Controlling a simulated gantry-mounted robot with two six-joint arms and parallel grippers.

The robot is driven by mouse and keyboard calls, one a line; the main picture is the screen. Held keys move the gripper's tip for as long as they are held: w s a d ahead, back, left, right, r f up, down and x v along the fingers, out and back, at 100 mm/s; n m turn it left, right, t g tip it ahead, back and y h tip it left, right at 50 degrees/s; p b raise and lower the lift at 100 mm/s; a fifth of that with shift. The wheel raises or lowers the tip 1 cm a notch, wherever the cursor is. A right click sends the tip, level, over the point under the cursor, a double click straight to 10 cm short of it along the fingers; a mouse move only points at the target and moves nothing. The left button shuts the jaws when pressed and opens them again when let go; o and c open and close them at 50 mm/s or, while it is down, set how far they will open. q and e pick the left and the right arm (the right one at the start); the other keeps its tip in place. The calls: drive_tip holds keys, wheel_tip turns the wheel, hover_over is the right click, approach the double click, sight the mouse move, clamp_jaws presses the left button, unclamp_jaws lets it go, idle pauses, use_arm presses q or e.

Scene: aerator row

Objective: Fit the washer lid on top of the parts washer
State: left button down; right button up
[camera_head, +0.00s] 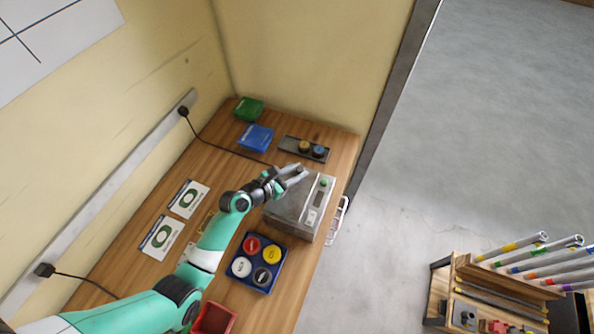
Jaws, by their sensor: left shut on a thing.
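The parts washer (308,230) is a grey metal box near the right edge of the wooden table. A strip with a green button, a dark display and a pale label runs along its right side. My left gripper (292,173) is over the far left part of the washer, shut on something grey. The held thing is probably the washer lid (287,207), a flat grey plate that blends with the washer top. I cannot tell whether it touches the washer or is seated. My right gripper is not in view.
A blue tray (236,281) with several coloured round caps and a red bin (214,320) stand nearer. A dark tray (291,146) with round parts, a blue box (256,138) and a green box (249,109) are behind. A wire rack (338,222) is by the right edge.

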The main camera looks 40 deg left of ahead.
use_arm(q)
drive_tip(key=shift+f, duration=0.15)
drive_tip(key=shift+f, duration=0.4)
drive_tip(key=c, duration=0.5)
unclamp_jaws()
drive_tip(key=shift+c, duration=0.2)
wheel_tip(320, 180, up, 7)
drive_tip(key=p, duration=0.8)
drive_tip(key=shift+r, duration=0.15)
